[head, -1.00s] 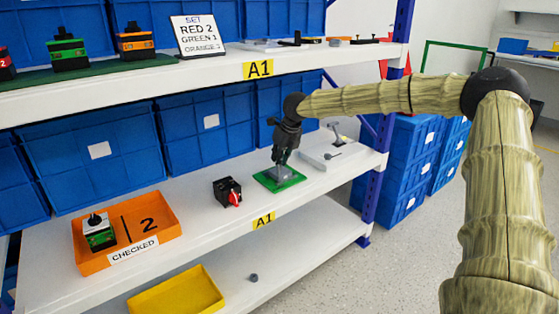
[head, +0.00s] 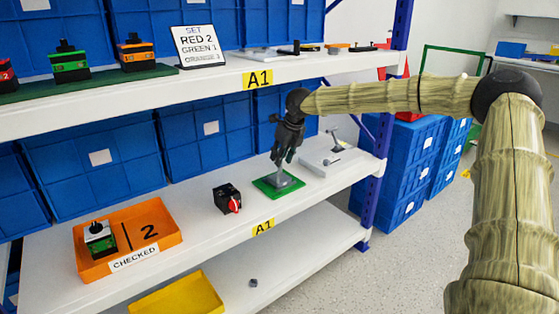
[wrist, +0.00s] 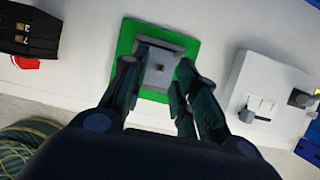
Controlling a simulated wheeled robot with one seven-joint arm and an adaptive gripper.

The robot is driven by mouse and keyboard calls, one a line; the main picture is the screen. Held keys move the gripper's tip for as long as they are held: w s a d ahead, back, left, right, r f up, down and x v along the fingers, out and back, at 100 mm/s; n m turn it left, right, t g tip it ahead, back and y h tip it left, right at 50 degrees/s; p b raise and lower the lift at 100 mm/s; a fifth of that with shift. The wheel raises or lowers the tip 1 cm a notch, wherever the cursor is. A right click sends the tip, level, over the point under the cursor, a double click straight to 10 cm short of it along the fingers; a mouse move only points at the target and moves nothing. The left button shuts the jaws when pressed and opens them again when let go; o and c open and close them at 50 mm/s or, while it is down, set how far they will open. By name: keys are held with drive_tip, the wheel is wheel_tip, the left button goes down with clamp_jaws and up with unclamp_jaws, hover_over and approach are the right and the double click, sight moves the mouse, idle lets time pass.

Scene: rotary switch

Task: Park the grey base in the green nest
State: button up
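The grey base (head: 284,181) sits on the green nest (head: 267,188) on the middle shelf. In the wrist view the grey base (wrist: 162,72) is a squarish plate with a small dark centre, lying inside the green nest's (wrist: 125,42) border. My gripper (head: 283,158) is directly above it, pointing down. In the wrist view my gripper's (wrist: 161,70) two fingers are spread apart, one to each side of the grey base. The fingers look clear of it, but they hide part of its sides.
A white fixture (head: 325,162) with small parts is close on the right. An orange tray (head: 165,237) holds a green switch (head: 100,238).

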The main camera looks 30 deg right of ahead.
drive_tip(key=s+p, duration=0.3)
drive_tip(key=s, duration=0.9)
drive_tip(key=shift+s+d+r+p, duration=0.15)
drive_tip(key=shift+d+r+p, duration=0.2)
drive_tip(key=shift+d+p, duration=0.1)
